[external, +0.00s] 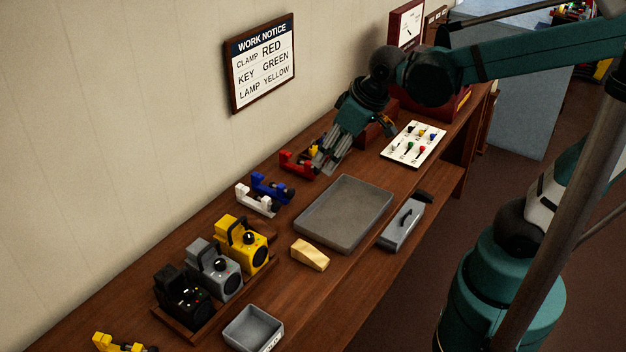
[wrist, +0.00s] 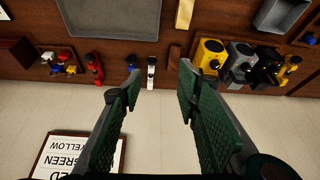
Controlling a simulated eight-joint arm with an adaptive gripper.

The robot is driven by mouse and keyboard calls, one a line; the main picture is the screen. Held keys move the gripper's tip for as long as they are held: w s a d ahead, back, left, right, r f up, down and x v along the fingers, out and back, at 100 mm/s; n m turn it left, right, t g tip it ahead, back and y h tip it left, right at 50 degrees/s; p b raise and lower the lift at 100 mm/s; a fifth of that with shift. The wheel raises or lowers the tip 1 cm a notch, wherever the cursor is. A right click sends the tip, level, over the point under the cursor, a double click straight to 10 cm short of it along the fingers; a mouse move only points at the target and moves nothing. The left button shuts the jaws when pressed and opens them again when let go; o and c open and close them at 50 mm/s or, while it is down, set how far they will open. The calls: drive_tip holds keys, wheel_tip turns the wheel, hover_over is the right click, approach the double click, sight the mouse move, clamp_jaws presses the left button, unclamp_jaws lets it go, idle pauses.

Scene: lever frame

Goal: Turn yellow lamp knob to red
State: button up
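The yellow lamp (external: 256,254) stands upright in a wooden holder at the left, at the end of a row with a grey lamp (external: 222,284) and a black lamp (external: 180,300). A dark round knob shows on its front; its setting is too small to read. The yellow lamp also shows at the upper right of the wrist view (wrist: 208,55). My gripper (external: 325,165) is above the back of the bench near the red clamp, well apart from the yellow lamp. Its fingers are spread and empty in the wrist view (wrist: 158,80).
Red (external: 292,164), blue (external: 268,186) and white (external: 256,204) clamps line the wall side. A grey tray (external: 345,212), wooden wedge (external: 310,254), grey handled block (external: 400,232) and small bin (external: 254,328) lie nearby. The wall notice (external: 262,64) reads clamp red, key green, lamp yellow.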

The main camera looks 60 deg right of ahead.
drive_tip(key=g+p, duration=0.5)
drive_tip(key=p, duration=0.2)
hover_over(249, 235)
drive_tip(key=shift+h, duration=0.3)
drive_tip(key=shift+f, duration=5.25)
drive_tip(key=shift+f, duration=0.2)
drive_tip(key=shift+f, duration=3.7)
